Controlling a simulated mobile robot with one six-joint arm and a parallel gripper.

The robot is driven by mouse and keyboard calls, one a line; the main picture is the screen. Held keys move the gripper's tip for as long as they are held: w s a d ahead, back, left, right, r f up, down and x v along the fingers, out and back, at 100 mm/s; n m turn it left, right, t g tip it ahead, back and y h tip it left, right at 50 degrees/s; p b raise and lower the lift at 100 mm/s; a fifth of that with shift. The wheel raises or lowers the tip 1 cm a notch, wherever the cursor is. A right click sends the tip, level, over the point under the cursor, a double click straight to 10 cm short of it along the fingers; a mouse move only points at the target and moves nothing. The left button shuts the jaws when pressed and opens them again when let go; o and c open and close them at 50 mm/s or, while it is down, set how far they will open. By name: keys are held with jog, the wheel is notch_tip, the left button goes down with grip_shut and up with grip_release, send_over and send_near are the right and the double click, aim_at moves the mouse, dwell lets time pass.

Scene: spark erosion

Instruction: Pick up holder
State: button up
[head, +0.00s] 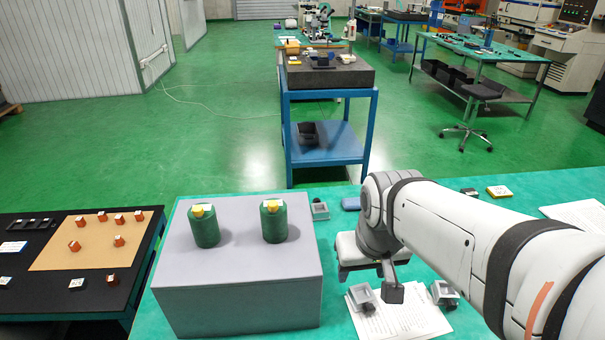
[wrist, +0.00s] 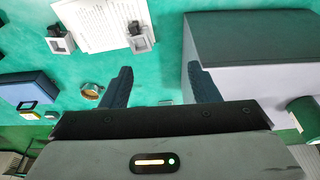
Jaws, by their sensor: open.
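Small grey box-like holders with dark parts stand on the teal table. In the head view one holder (head: 362,297) is at the left edge of a paper sheet, another (head: 444,293) at its right side, and a third (head: 319,210) beside the grey block. I cannot tell which one the task names. In the wrist view two holders, one (wrist: 60,40) at left and one (wrist: 139,40) by the paper, lie beyond my gripper. My gripper (wrist: 160,74) is open, with nothing between its fingers; in the head view it (head: 369,282) is above the table, close to the paper.
A large grey block (head: 240,290) bears two green cylinders with yellow tops, one (head: 205,230) left and one (head: 274,224) right. A black table (head: 60,285) with small copper-coloured pieces is at left. Printed sheets (head: 405,313) lie on the teal table.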

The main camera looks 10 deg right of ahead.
jog(key=o, duration=0.4)
jog(key=w, duration=0.3)
jog(key=w+r+p, duration=0.1)
jog(key=w, duration=0.3)
jog(key=w+p, duration=0.1)
jog(key=w, duration=0.3)
jog(key=shift+w+r, duration=0.15)
jog(key=shift+r, duration=0.15)
jog(key=t+p, duration=0.2)
jog(key=p, duration=0.5)
send_over(319, 209)
jog(key=s, duration=0.5)
notch_tip(319, 209, down, 17)
jog(key=shift+n, duration=0.3)
jog(key=shift+p+x, duration=1.45)
jog(key=shift+x, duration=2.65)
